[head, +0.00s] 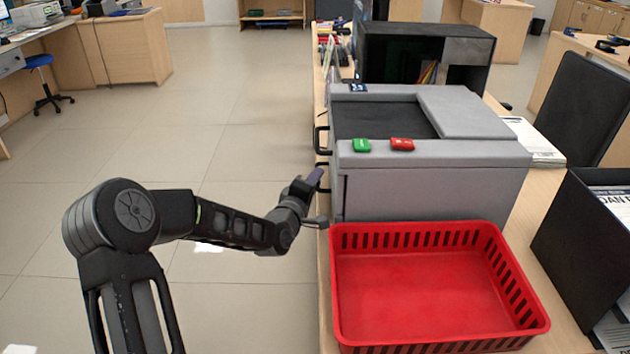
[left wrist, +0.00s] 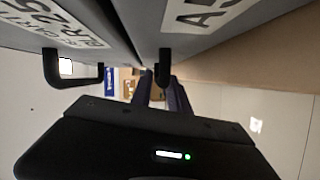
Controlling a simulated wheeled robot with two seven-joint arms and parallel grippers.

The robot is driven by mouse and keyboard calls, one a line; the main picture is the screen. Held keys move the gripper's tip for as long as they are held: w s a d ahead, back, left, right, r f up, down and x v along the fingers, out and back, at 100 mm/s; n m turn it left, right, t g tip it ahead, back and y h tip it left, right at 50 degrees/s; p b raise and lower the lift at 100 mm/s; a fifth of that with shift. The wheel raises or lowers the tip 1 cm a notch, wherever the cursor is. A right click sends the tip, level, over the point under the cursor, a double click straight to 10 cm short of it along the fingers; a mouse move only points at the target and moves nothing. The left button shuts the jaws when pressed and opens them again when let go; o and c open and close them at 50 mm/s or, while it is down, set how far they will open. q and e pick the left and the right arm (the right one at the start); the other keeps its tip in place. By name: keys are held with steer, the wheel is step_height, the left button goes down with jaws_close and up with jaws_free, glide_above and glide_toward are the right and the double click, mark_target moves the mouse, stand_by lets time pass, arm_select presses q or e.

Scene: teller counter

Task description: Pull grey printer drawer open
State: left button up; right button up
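The grey printer (head: 440,180) stands on the counter, with black drawer handles on its left side: an upper handle (head: 320,140) and a lower handle (head: 322,178). My left gripper (head: 314,178) is at the lower handle. In the left wrist view, its dark purple fingers (left wrist: 161,92) lie close on either side of one black handle (left wrist: 163,62) and appear closed on it; contact is hard to see. Another handle (left wrist: 74,72) is to the left, clear of the fingers. No drawer visibly sticks out. My right gripper is not in view.
A red basket (head: 420,285) stands directly in front of the printer.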

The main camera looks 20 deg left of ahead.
arm_select(q)
jaws_close()
stand_by(1.1)
